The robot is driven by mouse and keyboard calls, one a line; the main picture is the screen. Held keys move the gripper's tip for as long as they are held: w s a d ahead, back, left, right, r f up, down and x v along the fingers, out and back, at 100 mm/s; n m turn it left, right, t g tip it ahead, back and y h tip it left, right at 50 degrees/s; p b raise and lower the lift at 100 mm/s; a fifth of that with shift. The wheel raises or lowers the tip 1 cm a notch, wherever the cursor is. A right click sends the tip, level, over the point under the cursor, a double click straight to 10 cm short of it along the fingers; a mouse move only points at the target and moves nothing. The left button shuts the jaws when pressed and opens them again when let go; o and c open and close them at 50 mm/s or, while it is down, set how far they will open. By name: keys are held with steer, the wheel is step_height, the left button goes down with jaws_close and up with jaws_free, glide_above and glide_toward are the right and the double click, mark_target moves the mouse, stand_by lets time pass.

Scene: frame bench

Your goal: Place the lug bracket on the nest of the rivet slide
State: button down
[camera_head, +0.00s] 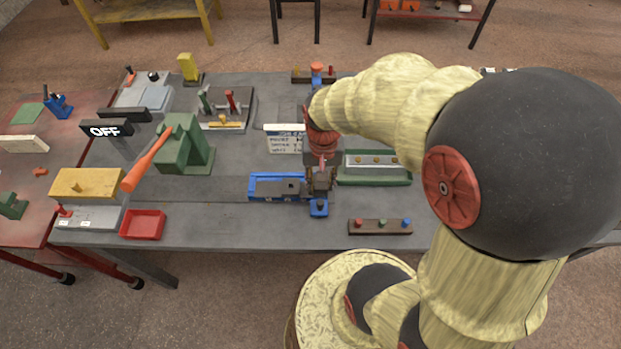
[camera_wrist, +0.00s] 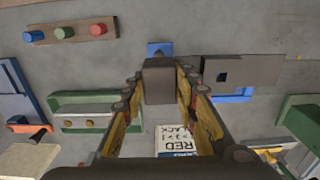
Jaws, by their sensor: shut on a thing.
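My gripper (camera_wrist: 160,85) is shut on a dark grey-brown block, which I take to be the lug bracket (camera_wrist: 159,78). The block sits between the two fingertips. In the head view my gripper (camera_head: 321,180) points down over the right end of a blue fixture, which looks like the rivet slide (camera_head: 263,188). Its dark plate with a square hole also shows right of the fingers in the wrist view (camera_wrist: 240,71). A blue end piece (camera_head: 319,208) shows just in front of the gripper. The nest is not clearly seen, and I cannot tell whether the bracket touches anything.
A green tray (camera_head: 374,181) lies close to the right of the gripper. A lettered card (camera_head: 284,143) stands behind the blue fixture. A strip with coloured buttons (camera_head: 380,227) lies at the front right. A green press (camera_head: 185,150) and red tray (camera_head: 143,225) are left. The front middle bench is clear.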

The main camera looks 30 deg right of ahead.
steer(key=w+d+f, duration=0.1)
steer(key=w+f, duration=0.1)
steer(key=w+f+b, duration=0.1)
steer(key=w+f, duration=0.1)
steer(key=w+d+f, duration=0.1)
steer(key=w+f, duration=0.1)
steer(key=w, duration=0.1)
steer(key=shift+d+f, duration=0.3)
steer(key=shift+f, duration=0.1)
steer(key=shift+w+f+b, duration=0.2)
steer(key=shift+f+b, duration=0.45)
steer(key=shift+f, duration=1.05)
steer(key=shift+s+f, duration=0.2)
steer(key=shift+f, duration=0.35)
steer(key=c, duration=1.8)
jaws_free()
steer(key=shift+s, duration=0.1)
steer(key=o, duration=0.4)
steer(key=shift+f, duration=0.15)
